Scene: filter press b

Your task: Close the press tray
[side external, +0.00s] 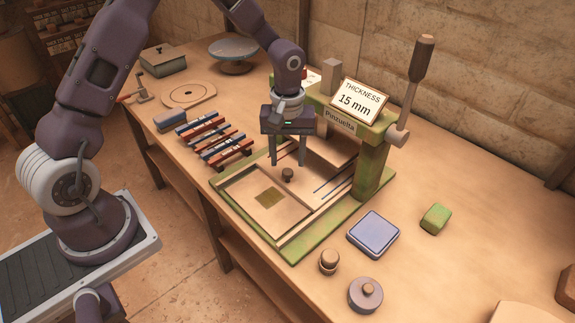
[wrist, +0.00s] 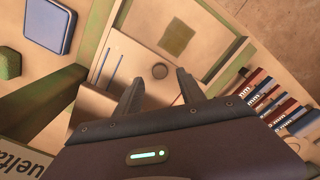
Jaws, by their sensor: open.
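The press (side external: 372,165) has a green frame and base, a "Pinzuelta" label and a wooden lever at the right. Its shallow wooden tray (side external: 255,218) lies on the base, out in front of the crossbeam. A greenish square patch (side external: 270,197) marks the tray floor. A small dark round knob (side external: 288,174) stands at the tray's edge nearest the press. My gripper (side external: 288,163) is open above the knob, pointing down, its fingers on either side of it in the picture. In the wrist view, the knob (wrist: 160,71) shows just beyond the gap between my fingertips (wrist: 159,82); no contact is visible.
A "THICKNESS 15 mm" sign (side external: 360,100) stands on the crossbeam. Several coloured strips (side external: 213,138) lie left of the press. A blue pad (side external: 374,233), a green block (side external: 435,218) and two round knobbed pieces (side external: 365,294) lie to the right. The far right bench is mostly clear.

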